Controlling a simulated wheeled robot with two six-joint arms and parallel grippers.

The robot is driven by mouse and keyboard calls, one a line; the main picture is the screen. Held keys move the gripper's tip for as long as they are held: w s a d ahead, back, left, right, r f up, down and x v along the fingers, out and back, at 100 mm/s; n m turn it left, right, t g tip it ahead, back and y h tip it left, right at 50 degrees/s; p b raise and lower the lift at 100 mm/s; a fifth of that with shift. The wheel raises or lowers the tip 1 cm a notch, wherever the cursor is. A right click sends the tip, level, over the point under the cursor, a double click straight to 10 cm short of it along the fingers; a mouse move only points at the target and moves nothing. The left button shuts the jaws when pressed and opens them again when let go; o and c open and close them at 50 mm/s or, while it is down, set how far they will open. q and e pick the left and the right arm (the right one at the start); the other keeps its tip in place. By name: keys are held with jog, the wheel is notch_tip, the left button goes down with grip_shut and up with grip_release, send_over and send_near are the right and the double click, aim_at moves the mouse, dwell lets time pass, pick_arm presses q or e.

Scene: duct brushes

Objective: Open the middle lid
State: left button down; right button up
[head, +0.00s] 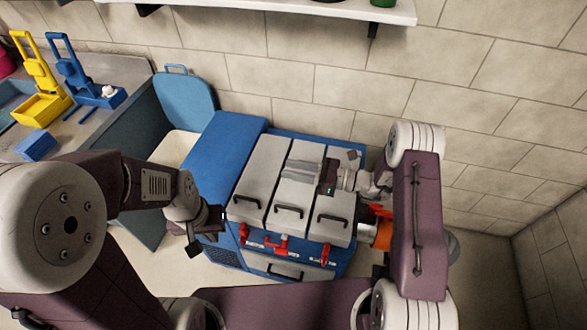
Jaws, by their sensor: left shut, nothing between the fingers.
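A blue unit (235,144) stands against the wall with three pale grey lids side by side, all lying closed. The middle lid (291,192) has a black handle (288,211) near its front edge. My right gripper (286,169) reaches in from the right over the rear part of the lids, its fingers pointing left across the middle lid, apart and empty. I cannot tell whether they touch the lid. It hides part of the middle and right lids. My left gripper (193,246) is shut and empty, beside the unit's front left corner.
The left lid (262,170) and right lid (337,206) have similar handles. Red valves (281,246) and a lower drawer (285,268) are on the front. A sink counter with yellow (40,85) and blue devices (80,75) stands left. A shelf (300,8) hangs above.

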jog(key=shift+d, duration=0.15)
jog(key=b+v, duration=0.1)
jog(key=v, duration=0.8)
